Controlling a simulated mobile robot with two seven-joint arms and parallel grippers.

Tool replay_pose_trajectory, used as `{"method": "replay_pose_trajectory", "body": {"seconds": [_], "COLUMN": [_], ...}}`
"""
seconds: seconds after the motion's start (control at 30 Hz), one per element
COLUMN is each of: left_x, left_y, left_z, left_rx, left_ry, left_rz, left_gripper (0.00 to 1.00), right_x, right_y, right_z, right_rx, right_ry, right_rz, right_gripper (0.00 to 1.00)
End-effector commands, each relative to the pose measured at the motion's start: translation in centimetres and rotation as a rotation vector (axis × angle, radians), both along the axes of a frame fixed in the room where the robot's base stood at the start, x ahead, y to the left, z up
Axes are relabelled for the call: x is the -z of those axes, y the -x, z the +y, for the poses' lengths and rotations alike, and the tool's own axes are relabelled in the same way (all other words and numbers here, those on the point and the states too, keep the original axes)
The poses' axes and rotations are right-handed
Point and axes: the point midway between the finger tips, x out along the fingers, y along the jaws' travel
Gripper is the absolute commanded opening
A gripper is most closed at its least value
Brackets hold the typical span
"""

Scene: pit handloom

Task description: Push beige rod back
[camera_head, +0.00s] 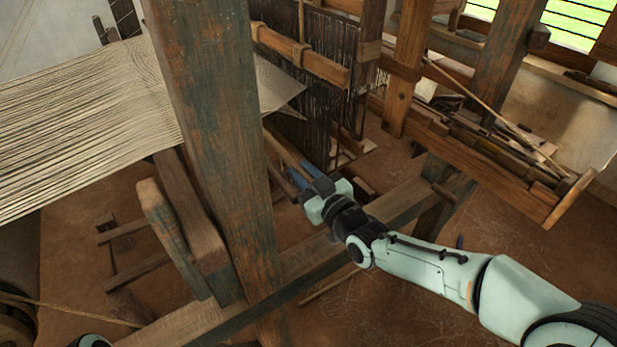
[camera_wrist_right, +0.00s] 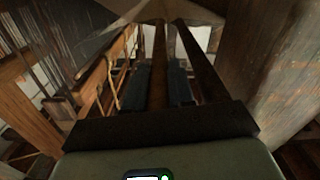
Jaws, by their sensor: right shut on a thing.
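My right gripper (camera_head: 302,177) reaches in from the right behind the big front post. Its blue fingers are shut on a long brown-beige rod (camera_head: 284,148), near the lower edge of the hanging heddles. In the right wrist view, the rod (camera_wrist_right: 159,52) runs between the two fingers (camera_wrist_right: 158,88) and away toward the pale cloth. A second, darker bar (camera_wrist_right: 200,58) runs alongside, to the right of the fingers. The rod's far end is hidden under the cloth. My left gripper is out of the picture.
The thick wooden post (camera_head: 218,150) stands just left of my right gripper. Pale warp threads (camera_head: 75,110) spread at the left. Dark heddles (camera_head: 325,75) hang behind the gripper. A lower beam (camera_head: 400,200) passes below my arm. A wooden trough (camera_head: 490,165) with sticks stands at the right.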

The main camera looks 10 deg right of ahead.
Motion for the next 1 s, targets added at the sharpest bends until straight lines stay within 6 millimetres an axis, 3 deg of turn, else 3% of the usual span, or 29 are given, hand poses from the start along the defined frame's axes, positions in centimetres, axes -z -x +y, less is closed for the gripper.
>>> {"method": "replay_pose_trajectory", "body": {"seconds": [0.27, 0.3, 0.37, 0.4, 1.0], "left_x": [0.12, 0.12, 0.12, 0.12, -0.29], "left_y": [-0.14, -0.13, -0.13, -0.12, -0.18], "left_z": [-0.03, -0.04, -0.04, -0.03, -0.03], "left_rx": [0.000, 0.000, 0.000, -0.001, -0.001], "left_ry": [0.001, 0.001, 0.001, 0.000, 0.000], "left_rz": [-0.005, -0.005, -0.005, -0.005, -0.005], "left_gripper": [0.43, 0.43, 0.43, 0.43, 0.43], "right_x": [0.05, 0.05, 0.08, 0.07, -0.08], "right_y": [0.24, 0.24, 0.24, 0.23, 0.13], "right_z": [0.61, 0.62, 0.61, 0.60, 0.38], "right_rx": [-0.011, -0.011, -0.011, -0.011, -0.010], "right_ry": [0.002, 0.002, 0.002, 0.002, 0.003], "right_rz": [0.003, 0.003, 0.003, 0.003, 0.002], "right_gripper": [0.00, 0.27, 0.46, 0.48, 0.48]}}
